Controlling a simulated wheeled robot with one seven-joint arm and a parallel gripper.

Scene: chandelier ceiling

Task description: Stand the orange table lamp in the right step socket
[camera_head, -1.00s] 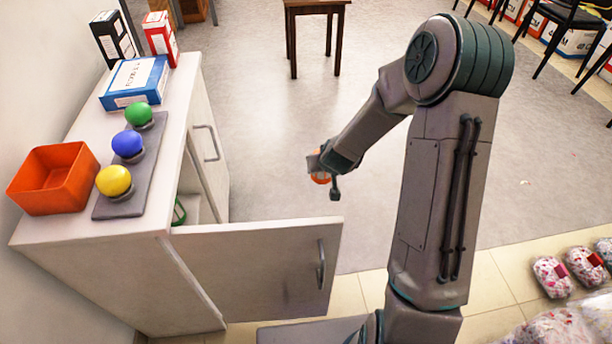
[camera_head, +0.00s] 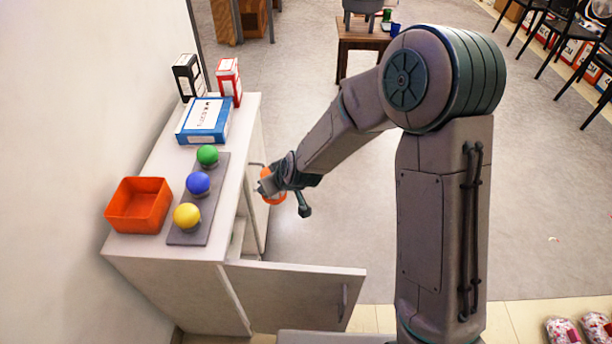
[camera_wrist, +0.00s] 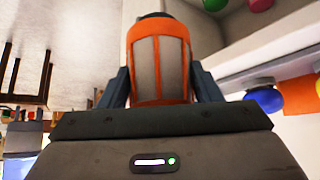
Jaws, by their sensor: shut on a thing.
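My gripper (camera_head: 268,186) is shut on an orange thing with pale panels, which looks like the orange table lamp (camera_head: 274,200). In the wrist view the lamp (camera_wrist: 159,60) sits between the two fingers of my gripper (camera_wrist: 160,85), with a dark cap at its far end. In the head view the gripper and lamp are in front of the white cabinet's open side, partly hidden by my wrist. I cannot make out the right step socket in either view.
The white cabinet (camera_head: 150,248) stands at left with its near door (camera_head: 300,292) swung open. On it are an orange box (camera_head: 138,205), a grey strip with yellow, blue and green balls, and several cartons. A small wooden table (camera_head: 362,38) stands at the back.

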